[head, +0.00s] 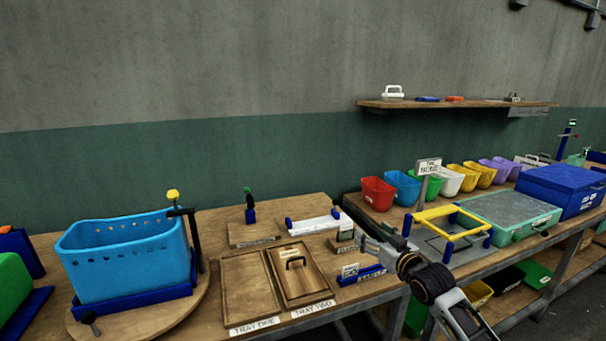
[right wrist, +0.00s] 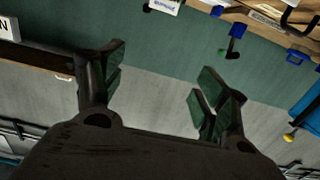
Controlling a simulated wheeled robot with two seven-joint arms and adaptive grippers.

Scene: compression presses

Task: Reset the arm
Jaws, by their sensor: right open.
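My right arm comes in from the lower right of the head view, and its dark gripper (head: 396,243) is raised in front of the gap between the two benches. In the right wrist view the two padded fingers of my right gripper (right wrist: 158,76) are spread apart with nothing between them. Behind them show the green and grey wall and, upside down, part of the bench. My left arm and gripper are not in view.
A blue perforated basket (head: 128,258) stands on the left bench. Two wooden trays (head: 248,290) lie beside it, one with a handled lid (head: 298,272). A yellow frame (head: 447,222), several coloured bins (head: 378,193) and a blue box (head: 562,185) stand on the right bench.

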